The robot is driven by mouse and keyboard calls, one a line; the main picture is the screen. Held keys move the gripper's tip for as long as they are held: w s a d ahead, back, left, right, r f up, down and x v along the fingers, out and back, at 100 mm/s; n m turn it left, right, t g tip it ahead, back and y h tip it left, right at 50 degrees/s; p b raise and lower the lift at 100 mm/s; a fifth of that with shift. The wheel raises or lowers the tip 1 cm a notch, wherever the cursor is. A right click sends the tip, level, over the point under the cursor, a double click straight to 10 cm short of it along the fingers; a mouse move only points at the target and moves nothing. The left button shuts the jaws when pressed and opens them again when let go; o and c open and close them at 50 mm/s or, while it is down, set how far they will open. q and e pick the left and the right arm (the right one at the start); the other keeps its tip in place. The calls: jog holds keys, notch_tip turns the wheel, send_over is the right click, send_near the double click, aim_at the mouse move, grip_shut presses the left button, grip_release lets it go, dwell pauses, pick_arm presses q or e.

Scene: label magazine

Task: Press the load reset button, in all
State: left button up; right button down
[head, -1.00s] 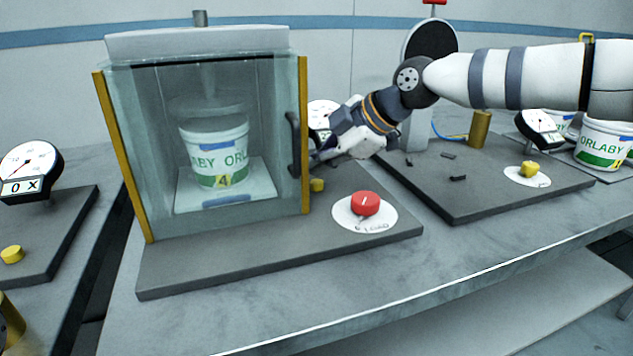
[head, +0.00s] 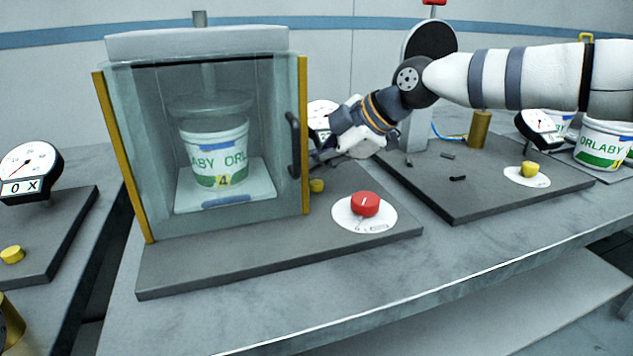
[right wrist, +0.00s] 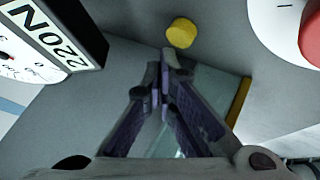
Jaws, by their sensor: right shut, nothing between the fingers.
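A small yellow button (head: 317,185) sits on the grey base just right of the glass press cabinet (head: 215,232). It also shows in the right wrist view (right wrist: 181,33), just beyond the fingertips. My right gripper (head: 314,161) is shut and empty, beside the cabinet's right edge and above the yellow button. My left gripper is not in view.
A red knob (head: 365,204) on a white disc stands at the base's front right. A dark door handle (head: 294,143) is close to my right gripper. A white bucket (head: 213,152) stands inside the cabinet under a round plate. Other stations have their own yellow buttons (head: 529,168).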

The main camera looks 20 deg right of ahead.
aim_at(315, 184)
jog(key=shift+f, duration=0.1)
jog(key=shift+f, duration=0.35)
jog(key=shift+f, duration=0.55)
dwell(0.9)
jog(key=shift+r, duration=0.95)
jog(key=shift+r+p, duration=0.5)
jog(key=shift+r, duration=2.1)
jog(key=shift+f, duration=0.1)
